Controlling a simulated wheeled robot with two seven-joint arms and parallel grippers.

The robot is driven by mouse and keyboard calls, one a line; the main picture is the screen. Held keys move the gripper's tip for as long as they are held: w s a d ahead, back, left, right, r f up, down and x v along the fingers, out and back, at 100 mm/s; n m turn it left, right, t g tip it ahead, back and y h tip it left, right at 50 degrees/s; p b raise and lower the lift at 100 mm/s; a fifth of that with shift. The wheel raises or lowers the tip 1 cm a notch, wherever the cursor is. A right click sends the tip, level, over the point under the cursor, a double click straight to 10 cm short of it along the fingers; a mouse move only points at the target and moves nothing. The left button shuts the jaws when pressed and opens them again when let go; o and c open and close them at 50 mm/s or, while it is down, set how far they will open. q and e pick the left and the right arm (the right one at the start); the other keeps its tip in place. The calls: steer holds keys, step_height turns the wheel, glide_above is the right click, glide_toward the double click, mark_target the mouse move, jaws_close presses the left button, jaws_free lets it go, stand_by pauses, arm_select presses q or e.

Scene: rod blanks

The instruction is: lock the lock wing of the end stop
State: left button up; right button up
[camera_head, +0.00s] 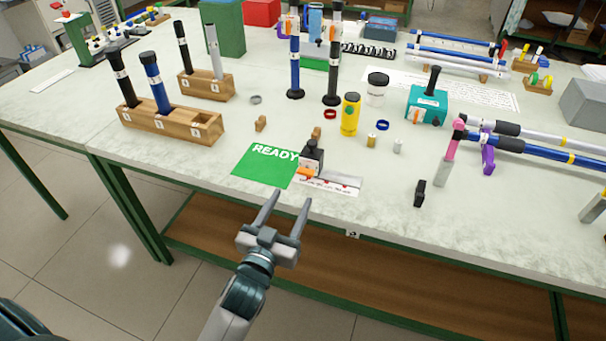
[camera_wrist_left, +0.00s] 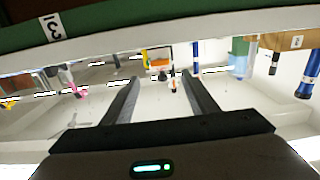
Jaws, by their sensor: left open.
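The end stop (camera_head: 312,157) is a small black block on a metal strip beside the green READY card, near the table's front edge. Its orange lock wing (camera_head: 306,172) shows low on its front; I cannot tell from here whether it is turned to locked. My left gripper (camera_head: 288,202) is open and empty, in front of the table edge, pointing toward the end stop and apart from it. In the left wrist view, which looks upside down, an orange and dark thing (camera_wrist_left: 160,68) shows beyond the open fingers (camera_wrist_left: 160,98); it may be the end stop. My right gripper is not in view.
The green READY card (camera_head: 264,166) lies left of the end stop. A wooden rod rack (camera_head: 170,125) stands to the left, a yellow bottle (camera_head: 350,116) and teal block (camera_head: 428,104) behind. A small black piece (camera_head: 420,193) stands to the right. The front strip between is mostly clear.

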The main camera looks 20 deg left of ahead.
mark_target(305, 174)
arm_select(q)
steer(key=w+p, duration=0.1)
steer(key=w, duration=0.7)
steer(key=shift+w+d, duration=0.2)
steer(key=shift+w, duration=0.6)
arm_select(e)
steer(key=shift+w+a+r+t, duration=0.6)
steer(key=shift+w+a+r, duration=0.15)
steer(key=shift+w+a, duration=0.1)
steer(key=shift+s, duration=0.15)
